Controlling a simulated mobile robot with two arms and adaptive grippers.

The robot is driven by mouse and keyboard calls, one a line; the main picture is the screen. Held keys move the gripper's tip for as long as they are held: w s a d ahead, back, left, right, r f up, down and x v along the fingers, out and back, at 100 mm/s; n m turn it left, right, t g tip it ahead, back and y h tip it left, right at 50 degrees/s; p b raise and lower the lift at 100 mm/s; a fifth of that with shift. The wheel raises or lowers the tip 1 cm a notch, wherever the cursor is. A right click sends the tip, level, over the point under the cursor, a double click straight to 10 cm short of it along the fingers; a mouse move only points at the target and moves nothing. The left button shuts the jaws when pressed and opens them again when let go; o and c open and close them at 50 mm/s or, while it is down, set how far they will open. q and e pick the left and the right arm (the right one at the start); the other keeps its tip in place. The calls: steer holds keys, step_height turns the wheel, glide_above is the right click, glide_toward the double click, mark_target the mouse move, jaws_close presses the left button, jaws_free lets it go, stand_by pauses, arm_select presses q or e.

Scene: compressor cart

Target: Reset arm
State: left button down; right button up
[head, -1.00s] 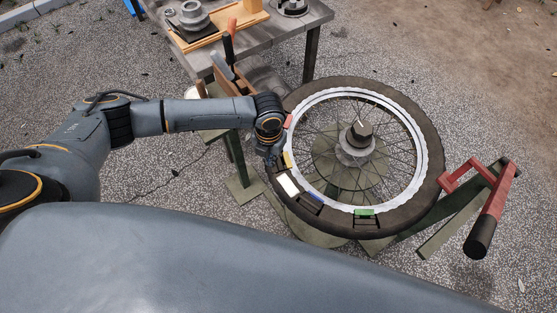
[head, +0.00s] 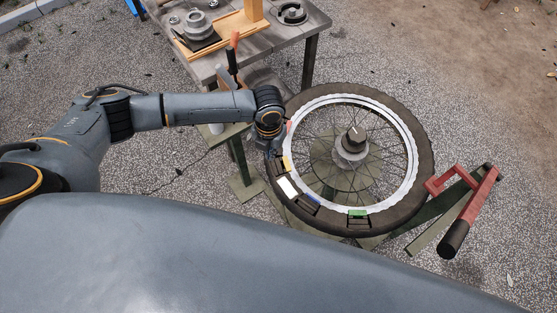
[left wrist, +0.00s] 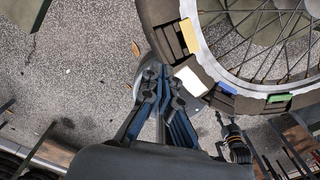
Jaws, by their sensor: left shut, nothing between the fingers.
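My left arm reaches in from the left in the head view, and its gripper (head: 275,149) is at the left edge of a spoked wheel (head: 425,160). In the left wrist view the fingers of this gripper (left wrist: 161,75) are together and empty, close beside the tire (left wrist: 160,22). I cannot tell whether they touch it. My right gripper is not in view.
The wheel carries a yellow block (head: 287,163), a white block (head: 288,187), a blue block (head: 308,200) and a green block (head: 357,213). A red handle with a black grip (head: 454,239) stands at right. A grey table (head: 290,32) with parts stands behind.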

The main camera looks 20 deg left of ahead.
arm_select(q)
steer(key=shift+r, duration=0.5)
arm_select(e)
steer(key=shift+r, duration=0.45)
arm_select(q)
steer(key=shift+d, duration=0.1)
